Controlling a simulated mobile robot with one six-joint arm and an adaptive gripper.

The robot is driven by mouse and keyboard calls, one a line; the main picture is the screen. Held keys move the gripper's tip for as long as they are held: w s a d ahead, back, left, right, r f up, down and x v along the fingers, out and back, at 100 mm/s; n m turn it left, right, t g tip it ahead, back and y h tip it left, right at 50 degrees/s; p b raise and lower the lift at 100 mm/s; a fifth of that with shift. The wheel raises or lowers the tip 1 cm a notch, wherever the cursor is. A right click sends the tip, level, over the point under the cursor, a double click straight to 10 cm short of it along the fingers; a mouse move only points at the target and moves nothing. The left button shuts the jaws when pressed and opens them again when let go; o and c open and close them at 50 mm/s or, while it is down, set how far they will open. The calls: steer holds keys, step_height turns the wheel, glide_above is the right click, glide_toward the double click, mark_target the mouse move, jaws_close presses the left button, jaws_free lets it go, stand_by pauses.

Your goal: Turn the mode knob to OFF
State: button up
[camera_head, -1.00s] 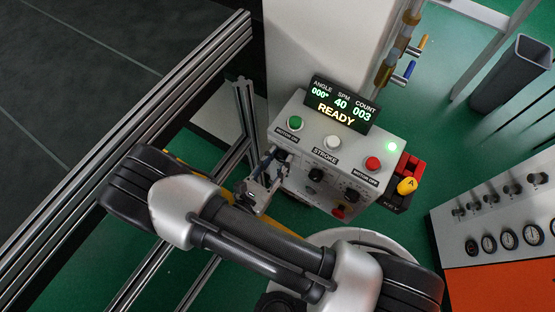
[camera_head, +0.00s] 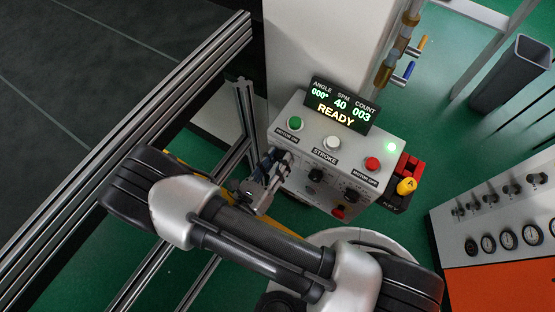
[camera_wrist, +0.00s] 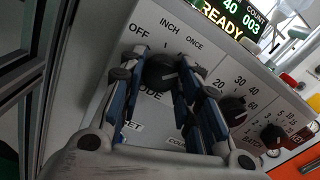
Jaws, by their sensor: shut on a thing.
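The black mode knob (camera_wrist: 160,73) sits on the sloped front of a grey control box (camera_head: 300,180). The labels OFF, INCH and ONCE are printed around it in the wrist view. A pale mark shows on the knob's right side; which label it points to is hard to tell. My gripper (camera_wrist: 163,68) has its blue-lined fingers on either side of the knob, shut on it. In the head view my gripper (camera_head: 277,160) is at the box's left end and hides the mode knob.
Two more black knobs (camera_wrist: 232,108) (camera_wrist: 271,134) are right of the mode knob. Green (camera_head: 295,123), white (camera_head: 332,143) and red (camera_head: 372,164) buttons line the top, below a display (camera_head: 342,103) reading READY. A yellow-topped device (camera_head: 406,186) stands at the box's right end.

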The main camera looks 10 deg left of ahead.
steer(key=n, duration=0.4)
steer(key=shift+n, duration=0.3)
steer(key=n+p, duration=0.1)
steer(key=n, duration=0.4)
steer(key=shift+r, duration=0.1)
steer(key=n, duration=0.5)
steer(key=shift+n, duration=0.4)
steer(key=n+p, duration=0.1)
steer(key=n, duration=0.3)
steer(key=shift+n, duration=0.4)
steer(key=o, duration=1.1)
steer(key=shift+c, duration=0.2)
steer(key=v, duration=1.2)
